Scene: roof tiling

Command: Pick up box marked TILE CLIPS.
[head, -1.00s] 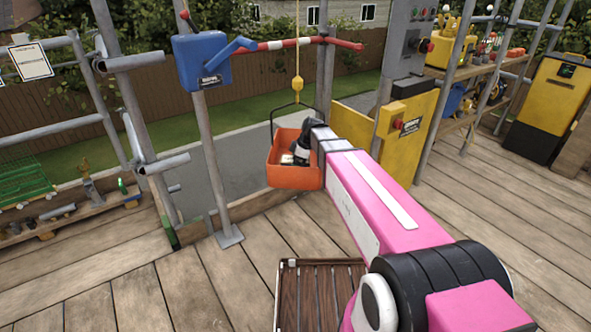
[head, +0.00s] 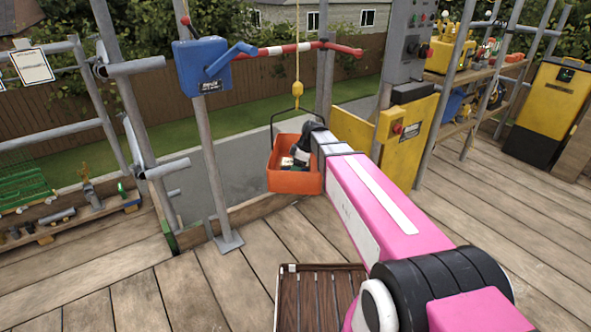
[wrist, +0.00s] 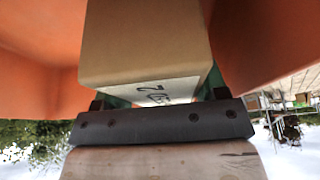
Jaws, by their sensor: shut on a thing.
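A tan cardboard box (wrist: 145,42) fills the middle of the wrist view, with a white label whose few dark characters I cannot read in full. My gripper (wrist: 158,100) is shut on it; green finger parts show at both sides of the box. In the head view, my gripper (head: 298,153) is down inside an orange bin (head: 295,182) that hangs from a yellow hook. Orange walls (wrist: 40,60) stand on both sides of the box in the wrist view. In the head view the box is mostly hidden by the gripper and bin.
A grey post with a blue winch box (head: 203,66) and a red-white bar (head: 290,47) stands left of the bin. A yellow panel (head: 408,140) is close on the right. A slatted wooden tray (head: 318,300) lies in front. The plank deck at right is open.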

